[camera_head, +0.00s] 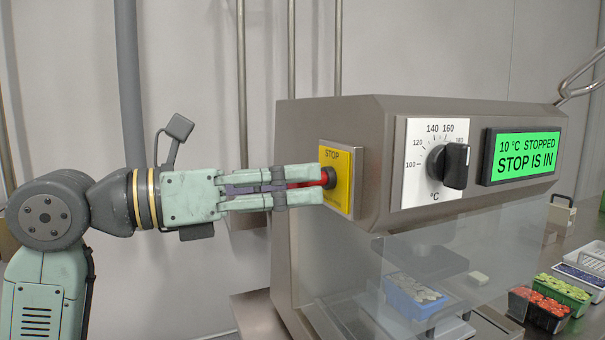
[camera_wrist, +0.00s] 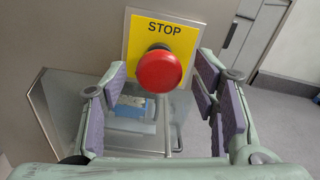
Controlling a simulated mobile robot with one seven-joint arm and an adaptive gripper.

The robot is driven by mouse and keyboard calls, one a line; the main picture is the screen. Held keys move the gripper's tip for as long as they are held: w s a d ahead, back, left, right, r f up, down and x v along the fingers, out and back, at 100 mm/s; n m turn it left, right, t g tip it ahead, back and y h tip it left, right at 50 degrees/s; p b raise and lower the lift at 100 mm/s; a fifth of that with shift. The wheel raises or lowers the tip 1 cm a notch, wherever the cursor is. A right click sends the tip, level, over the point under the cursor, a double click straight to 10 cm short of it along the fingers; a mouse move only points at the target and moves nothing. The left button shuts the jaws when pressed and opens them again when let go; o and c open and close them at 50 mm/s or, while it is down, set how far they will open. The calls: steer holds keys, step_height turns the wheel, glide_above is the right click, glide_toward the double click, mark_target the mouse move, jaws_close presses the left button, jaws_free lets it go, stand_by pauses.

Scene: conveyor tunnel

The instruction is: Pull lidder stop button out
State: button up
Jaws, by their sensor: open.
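The red stop button (camera_wrist: 159,71) stands out from a yellow plate marked STOP (camera_wrist: 135,49) on the side of the lidder. In the head view the yellow plate (camera_head: 345,188) faces my arm, and the red button is mostly hidden by my fingers. My gripper (camera_head: 318,187) is level with the button, its fingertips close to the plate, one finger above and one below the red. In the wrist view my gripper (camera_wrist: 155,105) is open, with a finger on each side below the button. I cannot tell if they touch it. The lidder's green display (camera_head: 525,158) reads "10 °C STOPPED, STOP IS IN".
A temperature dial (camera_head: 447,166) is on the lidder's front. A clear guard (camera_head: 350,260) hangs below the housing, with a blue tray (camera_head: 412,297) behind it. Filled punnets (camera_head: 545,310) stand at the lower right. Pipes run up the wall behind my arm.

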steer(key=shift+x, duration=1.05)
jaws_close()
